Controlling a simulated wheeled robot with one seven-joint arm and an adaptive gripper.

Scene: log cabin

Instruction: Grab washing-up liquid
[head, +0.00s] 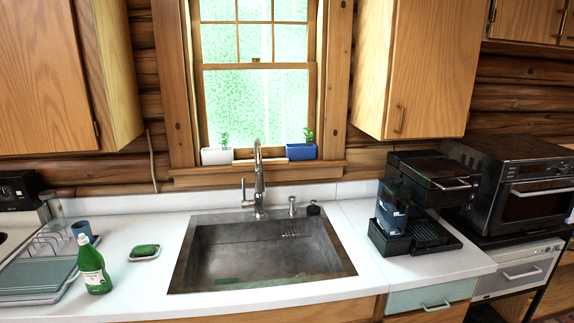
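The washing-up liquid is a green bottle (92,266) with a white cap and a pale label. It stands upright on the white counter in the head view, at the left, between the dish rack and the sink. My gripper is not in view.
A dish rack (38,276) with plates and a blue cup (82,231) are close to the bottle's left and back. A green sponge on a dish (145,251) lies to its right, then the sink (262,250) with a tall faucet (258,180). A coffee machine (412,205) stands right.

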